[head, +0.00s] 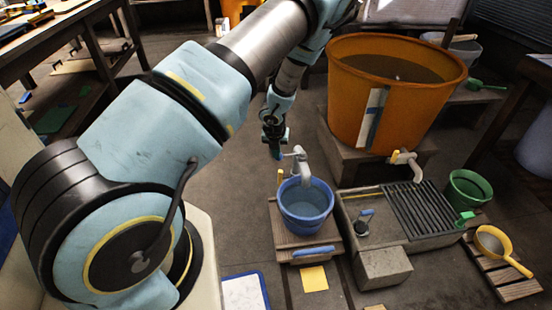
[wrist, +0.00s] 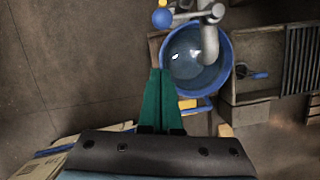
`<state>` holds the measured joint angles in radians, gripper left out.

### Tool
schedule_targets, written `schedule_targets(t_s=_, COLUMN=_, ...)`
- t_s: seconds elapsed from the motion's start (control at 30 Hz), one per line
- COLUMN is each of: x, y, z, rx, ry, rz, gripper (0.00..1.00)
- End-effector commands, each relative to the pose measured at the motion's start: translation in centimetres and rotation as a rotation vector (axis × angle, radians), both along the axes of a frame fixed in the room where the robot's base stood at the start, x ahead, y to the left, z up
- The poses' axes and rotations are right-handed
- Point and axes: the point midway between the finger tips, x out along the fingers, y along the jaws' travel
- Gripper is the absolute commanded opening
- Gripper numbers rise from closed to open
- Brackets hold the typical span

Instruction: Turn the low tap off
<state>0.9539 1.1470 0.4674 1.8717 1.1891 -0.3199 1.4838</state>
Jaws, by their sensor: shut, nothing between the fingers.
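A grey tap (head: 302,165) with a curved spout hangs over a blue bucket (head: 305,228). In the wrist view its spout (wrist: 210,42) reaches over the bucket (wrist: 229,65), and a blue round knob (wrist: 162,18) shows to the left of it. Water seems to stand in the bucket; I cannot make out a stream. A second pale tap (head: 405,162) with a yellow handle is at the foot of the orange tub. I cannot tell which is the low tap. My gripper (head: 276,152) is shut and empty, just left of the grey tap. Its green fingers (wrist: 160,82) are together, apart from the knob in the wrist view.
The orange tub (head: 385,72) stands on a block behind. A stone trough (head: 398,240) with a dark grate is right of the bucket. A green bucket (head: 466,190) and a yellow pan (head: 491,243) stand at the right. The floor left of the bucket is clear.

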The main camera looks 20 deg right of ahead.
Motion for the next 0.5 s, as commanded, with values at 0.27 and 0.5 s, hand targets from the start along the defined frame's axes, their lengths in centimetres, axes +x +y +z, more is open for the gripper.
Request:
schedule_targets(t_s=0.27, x=-0.8, y=0.3, z=2.6, rx=0.000, ry=0.000, rz=0.001, gripper=0.00)
schedule_targets(t_s=0.5, x=-0.8, y=0.3, z=2.7, rx=0.001, ry=0.001, rz=0.000, gripper=0.00)
